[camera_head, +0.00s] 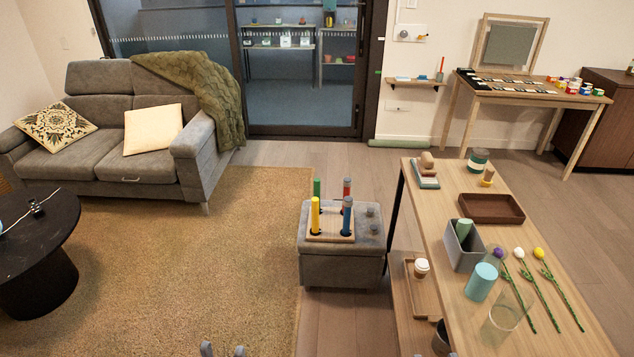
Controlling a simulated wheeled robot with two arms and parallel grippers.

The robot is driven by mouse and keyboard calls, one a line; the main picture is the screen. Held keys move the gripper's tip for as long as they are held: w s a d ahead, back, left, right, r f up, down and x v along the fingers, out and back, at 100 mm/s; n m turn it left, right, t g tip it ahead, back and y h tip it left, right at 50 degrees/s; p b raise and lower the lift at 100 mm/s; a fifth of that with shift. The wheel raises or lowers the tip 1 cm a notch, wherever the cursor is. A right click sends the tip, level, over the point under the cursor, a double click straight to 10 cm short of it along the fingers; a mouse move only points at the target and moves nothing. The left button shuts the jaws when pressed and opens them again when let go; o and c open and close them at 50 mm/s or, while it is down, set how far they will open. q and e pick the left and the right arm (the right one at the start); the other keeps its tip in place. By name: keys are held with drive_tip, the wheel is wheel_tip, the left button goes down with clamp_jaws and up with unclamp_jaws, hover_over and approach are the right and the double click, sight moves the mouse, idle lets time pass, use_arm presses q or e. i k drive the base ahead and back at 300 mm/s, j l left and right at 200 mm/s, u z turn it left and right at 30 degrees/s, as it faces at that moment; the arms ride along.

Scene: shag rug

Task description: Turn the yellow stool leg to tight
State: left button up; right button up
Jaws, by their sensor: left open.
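The yellow stool leg (315,216) stands upright at the front left corner of a small wooden stool seat (333,229). The seat lies with its legs up on a grey ottoman (341,268). A green leg (317,188), a red leg (347,188) and a blue leg (347,217) stand at the other corners. I cannot tell how tightly the yellow leg sits. My left gripper (223,350) shows only as two fingertips at the bottom edge, apart and empty, over the rug and well short of the ottoman. My right gripper is out of view.
A long wooden table (437,222) with a grey bin (463,246), a brown tray (491,208), a teal cup (481,282) and flowers stands right of the ottoman. A black round table (30,240) and a grey sofa (95,160) are at left. The shag rug (200,260) is clear.

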sight(315, 200)
drive_tip(key=i+j, duration=0.35)
drive_tip(key=i, duration=0.2)
drive_tip(key=i+j, duration=0.3)
drive_tip(key=i, duration=0.2)
drive_tip(key=i+j, duration=0.35)
drive_tip(key=i, duration=0.2)
drive_tip(key=i+j, duration=0.3)
drive_tip(key=i, duration=0.25)
drive_tip(key=z, duration=0.05)
